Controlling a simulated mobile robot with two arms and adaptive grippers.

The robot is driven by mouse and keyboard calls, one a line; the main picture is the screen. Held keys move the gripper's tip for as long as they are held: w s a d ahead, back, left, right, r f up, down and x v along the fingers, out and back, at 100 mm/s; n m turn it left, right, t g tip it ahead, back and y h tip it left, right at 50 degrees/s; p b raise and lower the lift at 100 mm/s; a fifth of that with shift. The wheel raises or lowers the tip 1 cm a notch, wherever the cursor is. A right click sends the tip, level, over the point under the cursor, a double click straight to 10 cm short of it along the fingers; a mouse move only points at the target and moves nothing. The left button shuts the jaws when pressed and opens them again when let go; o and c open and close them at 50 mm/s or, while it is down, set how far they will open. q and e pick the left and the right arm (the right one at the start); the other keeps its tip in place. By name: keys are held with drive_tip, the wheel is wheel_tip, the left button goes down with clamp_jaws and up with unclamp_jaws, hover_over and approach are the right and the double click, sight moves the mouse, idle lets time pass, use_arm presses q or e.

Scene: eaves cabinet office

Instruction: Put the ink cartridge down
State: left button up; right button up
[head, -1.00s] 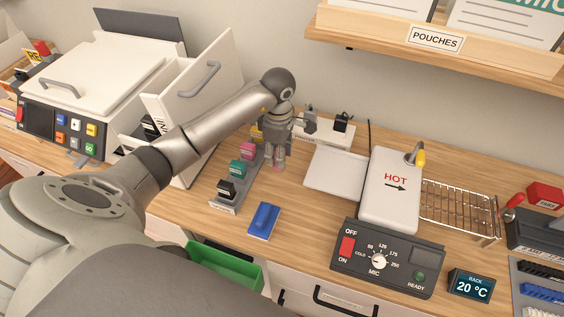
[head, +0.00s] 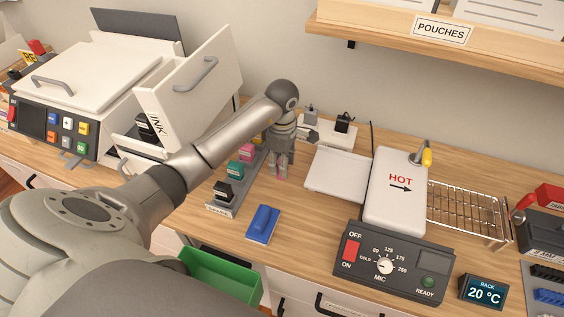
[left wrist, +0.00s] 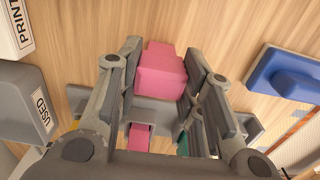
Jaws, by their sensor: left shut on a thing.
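My left gripper (head: 281,174) points down over the desk, just right of the grey cartridge rack (head: 222,210). It is shut on a pink ink cartridge (left wrist: 162,75), seen between its fingers in the left wrist view. In the head view only a small pink bit shows at the fingertips, low over the wood. I cannot tell whether it touches the desk. The rack holds a black cartridge (head: 223,191), a teal one (head: 236,170) and another pink one (head: 247,152); its far end is partly hidden by my arm. My right gripper is not in view.
A white plate (head: 337,170) and the HOT press (head: 397,190) stand to the right. A grey box labelled USED (left wrist: 38,105) is near the gripper. Bare wood lies between gripper and blue object.

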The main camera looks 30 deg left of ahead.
use_arm(q)
drive_tip(key=o, duration=1.2)
drive_tip(key=shift+f, duration=0.1)
